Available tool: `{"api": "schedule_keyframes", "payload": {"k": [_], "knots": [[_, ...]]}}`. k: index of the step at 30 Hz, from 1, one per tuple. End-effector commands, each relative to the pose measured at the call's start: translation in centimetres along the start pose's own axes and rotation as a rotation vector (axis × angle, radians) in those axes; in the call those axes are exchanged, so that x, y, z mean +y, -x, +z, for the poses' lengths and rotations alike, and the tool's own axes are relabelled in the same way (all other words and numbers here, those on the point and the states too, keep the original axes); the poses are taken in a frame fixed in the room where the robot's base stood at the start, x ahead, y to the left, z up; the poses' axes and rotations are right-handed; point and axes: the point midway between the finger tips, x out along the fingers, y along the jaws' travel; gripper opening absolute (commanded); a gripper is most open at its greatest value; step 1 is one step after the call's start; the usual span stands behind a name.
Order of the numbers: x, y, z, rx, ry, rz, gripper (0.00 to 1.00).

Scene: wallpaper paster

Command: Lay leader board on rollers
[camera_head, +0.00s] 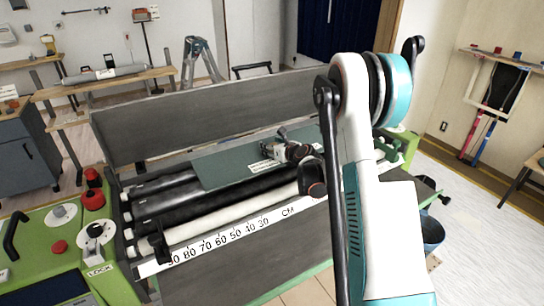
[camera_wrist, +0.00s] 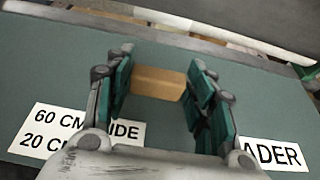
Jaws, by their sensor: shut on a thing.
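The leader board is a flat dark green-grey panel (camera_head: 222,170) over the back part of the rollers in the head view. It fills much of the wrist view (camera_wrist: 50,70), with white labels reading "60 CM WIDE" and "LEADER" in part. A small tan block (camera_wrist: 158,82) stands on it. My gripper (camera_head: 275,152) is shut on this block, with a finger on each side in the wrist view. The rollers, black ones and a white one (camera_head: 205,227), run across the machine. Whether the board touches the rollers or hangs just above them I cannot tell.
A white centimetre scale (camera_head: 222,243) runs along the machine's front edge. A grey upright panel (camera_head: 200,115) stands behind the rollers. Green end housings flank them; the left one (camera_head: 40,235) carries red knobs and dials. My arm hides part of the right end.

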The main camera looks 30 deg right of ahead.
Motion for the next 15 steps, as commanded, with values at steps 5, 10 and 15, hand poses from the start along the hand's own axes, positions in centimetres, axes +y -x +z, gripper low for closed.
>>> {"api": "schedule_keyframes", "payload": {"k": [5,10,15], "knots": [[0.0,-0.9,-2.5,0.000,0.000,0.000,0.19],[0.0,-1.0,-3.0,0.000,0.000,0.000,0.19],[0.0,-1.0,-3.0,0.000,0.000,0.000,0.19]]}}
